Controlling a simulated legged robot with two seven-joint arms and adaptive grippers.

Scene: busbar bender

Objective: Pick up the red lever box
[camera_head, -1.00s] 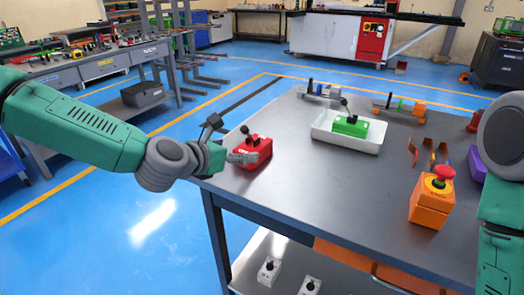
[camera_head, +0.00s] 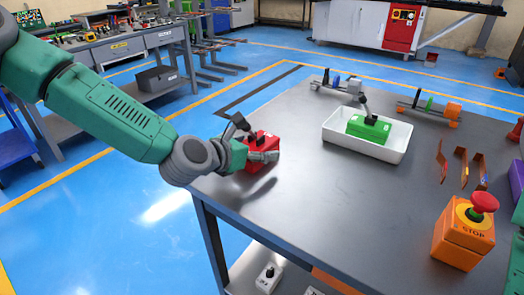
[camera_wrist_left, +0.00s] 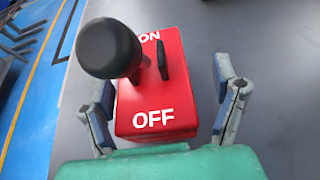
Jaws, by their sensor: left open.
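The red lever box (camera_head: 262,149) sits on the grey table near its left edge. In the left wrist view the red box (camera_wrist_left: 172,92) shows the words ON and OFF and a black-knobbed lever (camera_wrist_left: 110,48). My left gripper (camera_head: 252,142) is at the box in the head view. The right gripper does not show.
A white tray (camera_head: 368,151) holds a green lever box (camera_head: 369,128). An orange stop-button box (camera_head: 462,240) stands at the front right. Copper-coloured bent strips (camera_head: 460,168) stand at the right. The table's middle (camera_head: 330,200) is clear.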

